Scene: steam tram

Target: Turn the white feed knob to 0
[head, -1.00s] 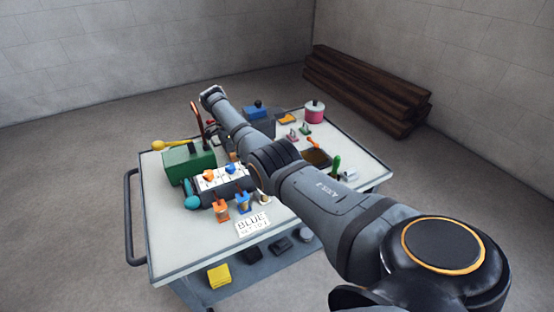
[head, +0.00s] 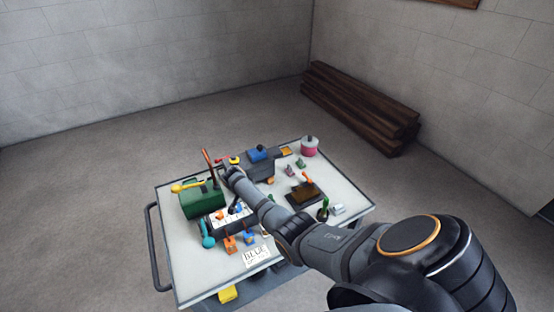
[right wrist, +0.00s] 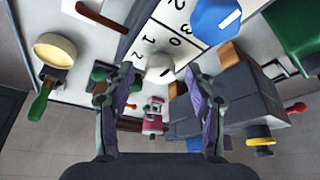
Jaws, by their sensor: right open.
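The white feed knob (right wrist: 160,68) shows in the right wrist view, on a white panel with black digits (right wrist: 157,40). A short mark is on the knob; I cannot tell surely which digit it points at. My right gripper (right wrist: 159,82) is open, with one finger on each side of the knob and nothing held. In the head view my right gripper (head: 235,207) is over the white panel (head: 219,226), and the white knob cannot be made out there. A blue knob (right wrist: 214,20) sits on the same panel. My left gripper is not in view.
The panel stands on a crowded cart top (head: 182,263). A green box (head: 202,200) with a yellow-ended lever, a teal handle (head: 208,235), orange and blue pieces and a grey box (head: 262,166) surround it. A white label card (head: 257,255) lies at the front.

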